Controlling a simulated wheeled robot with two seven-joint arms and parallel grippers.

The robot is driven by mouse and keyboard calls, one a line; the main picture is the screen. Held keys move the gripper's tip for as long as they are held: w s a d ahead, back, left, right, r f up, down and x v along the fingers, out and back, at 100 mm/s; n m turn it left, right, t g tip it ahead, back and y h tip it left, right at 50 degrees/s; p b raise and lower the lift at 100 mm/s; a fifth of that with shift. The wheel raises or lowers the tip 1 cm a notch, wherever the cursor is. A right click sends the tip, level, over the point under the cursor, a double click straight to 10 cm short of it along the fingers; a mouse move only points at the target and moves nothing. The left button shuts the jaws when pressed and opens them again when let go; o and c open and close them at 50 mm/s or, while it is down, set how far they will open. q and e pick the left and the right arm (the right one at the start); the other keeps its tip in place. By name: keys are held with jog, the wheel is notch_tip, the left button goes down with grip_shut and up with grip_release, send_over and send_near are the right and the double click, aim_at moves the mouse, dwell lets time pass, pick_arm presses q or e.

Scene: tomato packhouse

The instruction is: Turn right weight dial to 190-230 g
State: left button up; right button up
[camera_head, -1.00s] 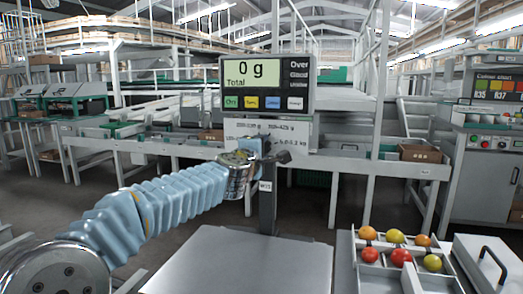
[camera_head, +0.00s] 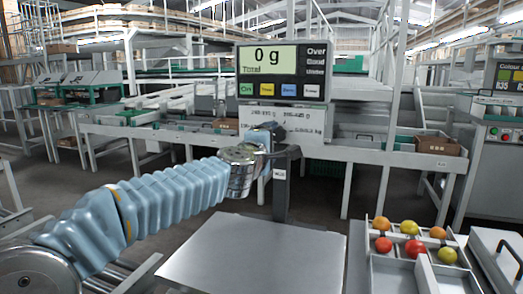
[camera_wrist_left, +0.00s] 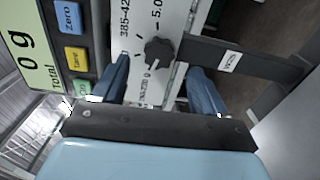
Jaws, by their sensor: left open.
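The scale display (camera_head: 281,72) reads 0 g Total, and below it is a pale label plate (camera_head: 312,124) with small print, too blurred to read fully. My left gripper (camera_head: 268,140) is in front of this plate, below the display. In the left wrist view, the fingers of my left gripper (camera_wrist_left: 157,66) are open, one on each side of a dark ribbed dial (camera_wrist_left: 157,52). I cannot tell whether they touch it, nor its exact setting. Only one dial shows clearly there; the gripper hides part of the plate in the head view. My right gripper is not in view.
The bare metal scale platform (camera_head: 250,258) lies below my left arm. To its right is a divided tray (camera_head: 392,275) with several red, orange and yellow tomatoes. A dark post (camera_head: 281,195) holds up the display. Conveyor frames stand behind.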

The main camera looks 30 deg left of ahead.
pick_arm(q)
jog(key=v, duration=0.8)
jog(key=shift+s+p, duration=0.35)
jog(key=shift+p, duration=0.05)
